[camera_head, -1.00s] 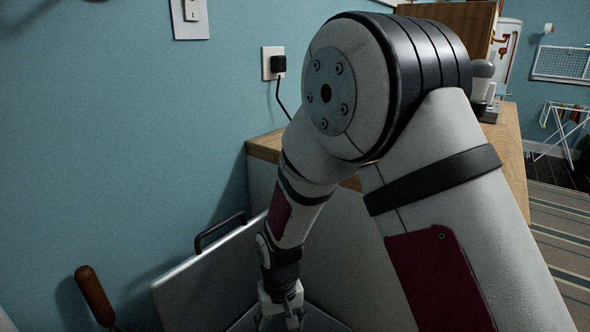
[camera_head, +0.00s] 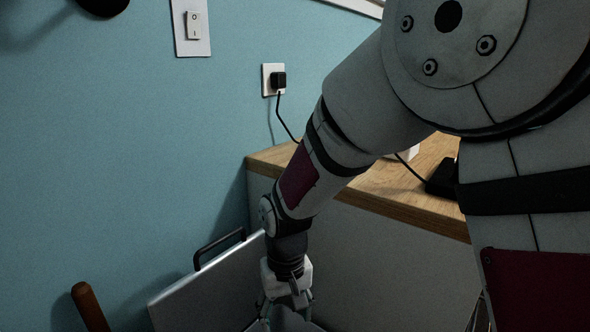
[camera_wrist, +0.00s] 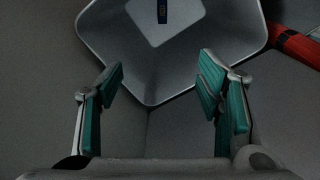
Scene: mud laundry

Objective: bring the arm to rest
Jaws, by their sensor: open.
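My gripper (camera_wrist: 160,98) is open and empty in the wrist view, its two teal-padded fingers spread apart. A grey-white bin-like container (camera_wrist: 130,45) lies beyond the fingertips, with a small blue object (camera_wrist: 162,12) inside it. In the head view my gripper (camera_head: 290,303) hangs at the bottom, low beside a grey metal panel with a black handle (camera_head: 195,285). My arm crosses the right half of that view and hides much behind it.
A wooden countertop (camera_head: 415,205) on a pale cabinet (camera_head: 400,265) stands right of the gripper. A wooden handle (camera_head: 88,305) rises at lower left. A red object (camera_wrist: 295,45) lies beside the container. A blue wall with an outlet (camera_head: 272,80) is behind.

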